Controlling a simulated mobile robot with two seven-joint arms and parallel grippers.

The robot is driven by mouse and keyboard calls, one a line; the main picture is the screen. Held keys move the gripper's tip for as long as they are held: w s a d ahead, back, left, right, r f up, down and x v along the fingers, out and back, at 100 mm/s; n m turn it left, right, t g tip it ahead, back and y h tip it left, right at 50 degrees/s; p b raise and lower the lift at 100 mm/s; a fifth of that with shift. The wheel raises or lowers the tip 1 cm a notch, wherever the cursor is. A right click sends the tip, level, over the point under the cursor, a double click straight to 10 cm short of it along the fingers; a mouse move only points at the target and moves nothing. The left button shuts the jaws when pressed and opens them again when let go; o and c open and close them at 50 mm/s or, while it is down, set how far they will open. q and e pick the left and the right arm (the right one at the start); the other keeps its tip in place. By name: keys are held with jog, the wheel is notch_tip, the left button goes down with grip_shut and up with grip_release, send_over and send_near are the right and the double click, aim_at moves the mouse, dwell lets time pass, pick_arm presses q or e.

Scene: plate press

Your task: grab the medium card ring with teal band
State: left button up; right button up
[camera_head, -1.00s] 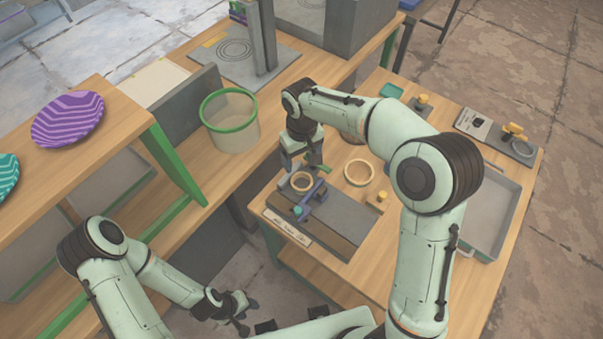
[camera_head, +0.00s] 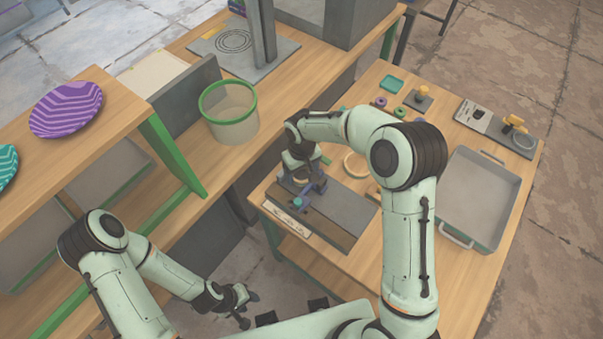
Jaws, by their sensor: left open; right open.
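My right gripper (camera_head: 303,183) is open, pointing down over a small grey fixture on the right-hand table. A pale card ring sits in the fixture, now mostly hidden by the gripper and the purple-blue clamp (camera_head: 312,192) with its teal knob (camera_head: 297,202). Another pale ring (camera_head: 356,166) lies on the table just right of the gripper, partly behind my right arm. I cannot make out a teal band on either ring. My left gripper (camera_head: 244,308) is open and empty at the lower middle, away from the table.
A grey tray (camera_head: 487,160) stands at the table's right side. Small coloured rings, a teal dish (camera_head: 391,84) and yellow-knobbed tools (camera_head: 514,124) are at the back. A green-rimmed bin (camera_head: 229,126) stands on the left bench, and a purple plate (camera_head: 66,109) on the shelf.

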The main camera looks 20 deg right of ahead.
jog(key=c, duration=0.8)
